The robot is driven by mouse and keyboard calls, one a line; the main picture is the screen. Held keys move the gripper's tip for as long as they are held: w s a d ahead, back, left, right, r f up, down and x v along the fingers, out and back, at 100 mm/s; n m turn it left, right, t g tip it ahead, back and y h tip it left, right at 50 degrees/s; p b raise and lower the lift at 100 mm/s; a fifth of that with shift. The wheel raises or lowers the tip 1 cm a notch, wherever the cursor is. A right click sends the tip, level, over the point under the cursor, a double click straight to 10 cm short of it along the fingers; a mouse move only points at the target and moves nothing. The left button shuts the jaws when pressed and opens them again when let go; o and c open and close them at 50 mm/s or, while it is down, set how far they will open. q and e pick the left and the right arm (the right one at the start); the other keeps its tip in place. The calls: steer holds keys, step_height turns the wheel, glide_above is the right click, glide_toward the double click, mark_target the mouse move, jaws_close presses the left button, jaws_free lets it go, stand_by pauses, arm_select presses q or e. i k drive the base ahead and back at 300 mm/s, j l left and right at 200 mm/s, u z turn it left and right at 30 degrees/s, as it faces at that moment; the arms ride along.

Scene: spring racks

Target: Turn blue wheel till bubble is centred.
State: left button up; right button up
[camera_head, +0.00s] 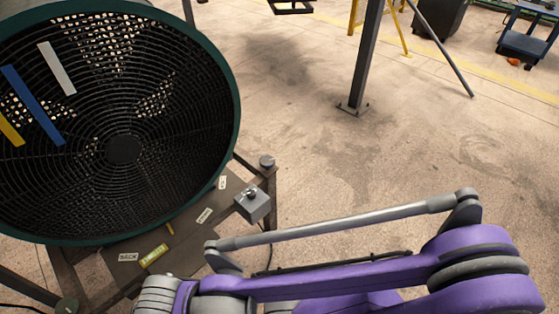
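A small yellow-green strip (153,256) that looks like a level vial lies on the dark stand below the fan; its bubble is too small to make out. No clearly blue wheel shows. A grey round knob (267,161) sits at the stand's right corner, and a dull green round foot or wheel (67,306) shows at the lower left. My purple arm crosses the lower right and hides part of the stand and floor. Neither of my grippers is in view.
A big round fan (122,150) with white, blue and yellow ribbons fills the left. A grey box (253,204) with a knob and several paper labels (128,257) are on the stand.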

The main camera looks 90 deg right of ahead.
mark_target(267, 162)
steer(key=z, duration=2.9)
